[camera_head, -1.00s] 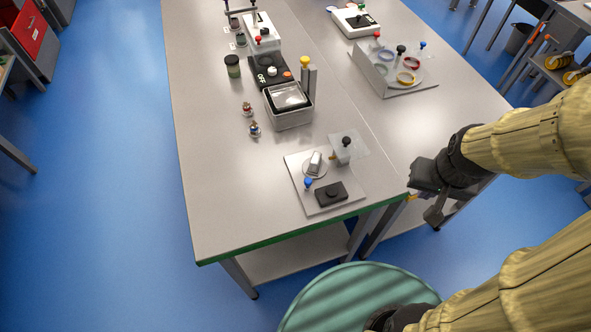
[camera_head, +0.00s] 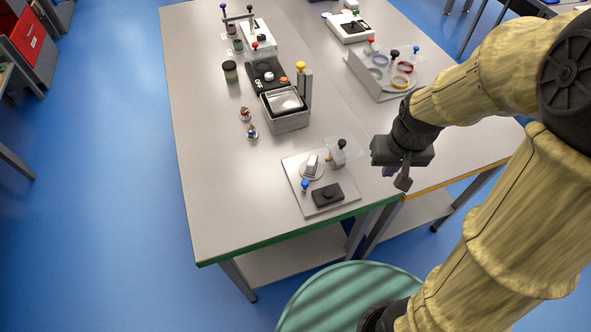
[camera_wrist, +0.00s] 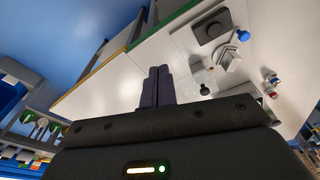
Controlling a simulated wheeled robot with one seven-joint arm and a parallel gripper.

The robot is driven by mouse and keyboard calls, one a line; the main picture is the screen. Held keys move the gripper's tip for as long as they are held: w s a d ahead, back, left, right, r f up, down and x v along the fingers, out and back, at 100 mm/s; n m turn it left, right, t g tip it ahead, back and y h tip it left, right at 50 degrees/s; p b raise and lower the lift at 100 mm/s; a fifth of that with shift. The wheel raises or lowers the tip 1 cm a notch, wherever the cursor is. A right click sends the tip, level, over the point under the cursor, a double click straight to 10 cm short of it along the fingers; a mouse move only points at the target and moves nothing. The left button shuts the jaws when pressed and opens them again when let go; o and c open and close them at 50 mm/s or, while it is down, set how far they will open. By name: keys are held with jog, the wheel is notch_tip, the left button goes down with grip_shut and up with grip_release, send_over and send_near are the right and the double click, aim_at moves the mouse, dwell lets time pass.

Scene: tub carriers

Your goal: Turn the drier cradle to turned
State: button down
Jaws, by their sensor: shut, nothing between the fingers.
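A pale plate (camera_head: 292,170) lies near the front corner of the bench. On it is a round disc (camera_head: 319,175) with an upright pale block (camera_head: 311,164), which looks like the drier cradle; I cannot tell its exact angle. Beside it are a blue knob (camera_head: 305,184), a black box (camera_head: 327,195) and a black knob (camera_head: 341,143) by a clear sheet. In the wrist view the pale block (camera_wrist: 228,58) is right of my fingers, apart from them. My gripper (camera_head: 402,183) is shut and empty, right of the plate. Its fingers show in the wrist view (camera_wrist: 159,72).
A tray with coloured rings (camera_head: 378,84) is at the back right. The bench's left front is clear.

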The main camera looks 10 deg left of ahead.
jog(key=w+a+f+n+g+h+p, duration=0.1)
jog(key=w+a+n, duration=0.1)
jog(key=a, duration=0.7)
jog(key=w+a+f+n+g+p, duration=0.1)
jog(key=a+n, duration=0.3)
jog(key=a, duration=0.5)
jog(key=w+a+f+n+g+h+p, duration=0.1)
jog(key=w+a+f+n+p, duration=0.1)
jog(key=a, duration=0.7)
jog(key=shift+w+n+h, duration=0.3)
jog(key=shift+w+n, duration=0.45)
jog(key=shift+n, duration=0.35)
jog(key=shift+p, duration=0.3)
jog(key=p+x, duration=0.3)
jog(key=x, duration=0.6)
jog(key=shift+s, duration=0.1)
jog(key=d+p, duration=0.1)
jog(key=s+d+p, duration=0.1)
jog(key=d, duration=0.1)
jog(key=shift+s+d+f+p, duration=0.2)
jog(key=shift+s+p, duration=0.2)
jog(key=shift+s+d+f, duration=0.1)
jog(key=shift+d+f, duration=0.05)
jog(key=shift+f, duration=0.05)
